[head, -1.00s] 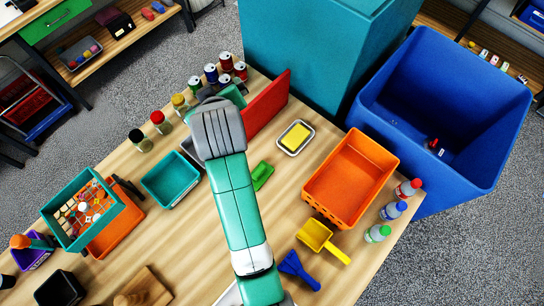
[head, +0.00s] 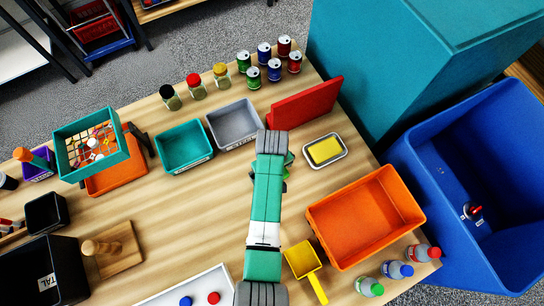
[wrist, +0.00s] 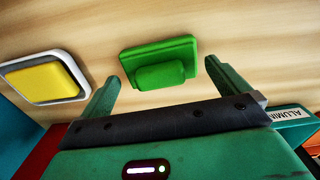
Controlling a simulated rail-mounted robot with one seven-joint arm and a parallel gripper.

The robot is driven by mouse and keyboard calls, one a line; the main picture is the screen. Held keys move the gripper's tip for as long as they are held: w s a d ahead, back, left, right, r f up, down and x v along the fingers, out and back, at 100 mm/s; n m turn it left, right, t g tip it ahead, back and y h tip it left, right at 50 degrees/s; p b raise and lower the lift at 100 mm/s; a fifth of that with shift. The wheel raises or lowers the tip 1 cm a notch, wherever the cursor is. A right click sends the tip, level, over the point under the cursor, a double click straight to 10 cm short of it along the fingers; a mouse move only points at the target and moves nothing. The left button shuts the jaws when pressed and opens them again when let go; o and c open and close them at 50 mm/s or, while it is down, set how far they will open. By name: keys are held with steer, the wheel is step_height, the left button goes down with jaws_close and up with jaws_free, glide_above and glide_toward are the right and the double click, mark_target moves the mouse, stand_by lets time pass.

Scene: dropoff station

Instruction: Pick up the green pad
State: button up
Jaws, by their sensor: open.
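The green pad (wrist: 158,62) lies flat on the wooden table in the wrist view, a flat block with a raised rounded part on it. My gripper (wrist: 162,76) is open, with one finger on each side of the pad's near edge in the picture; the pad is not gripped. In the head view my gripper (head: 280,172) is over the pad's place, and the arm hides nearly all of the pad. I cannot tell the height left between fingertips and table.
A yellow sponge in a metal tray (head: 344,145) lies right of my gripper. A grey bin (head: 232,121), a teal bin (head: 186,150) and a red upright panel (head: 306,103) stand behind it. An orange bin (head: 355,260) and a yellow scoop (head: 302,260) are at the near right.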

step_height(320, 180, down, 3)
steer(key=shift+w+r, duration=0.1)
steer(key=c, duration=0.7)
step_height(320, 180, up, 4)
steer(key=shift+f, duration=0.1)
steer(key=s+a, duration=0.2)
steer(key=s, duration=0.3)
steer(key=s+a+r+p, duration=0.1)
steer(key=s+a, duration=0.1)
steer(key=s, duration=0.2)
steer(key=s+a, duration=0.2)
steer(key=s, duration=0.3)
steer(key=shift+s+a+r, duration=0.15)
steer(key=shift+s+a, duration=0.05)
steer(key=shift+s, duration=0.15)
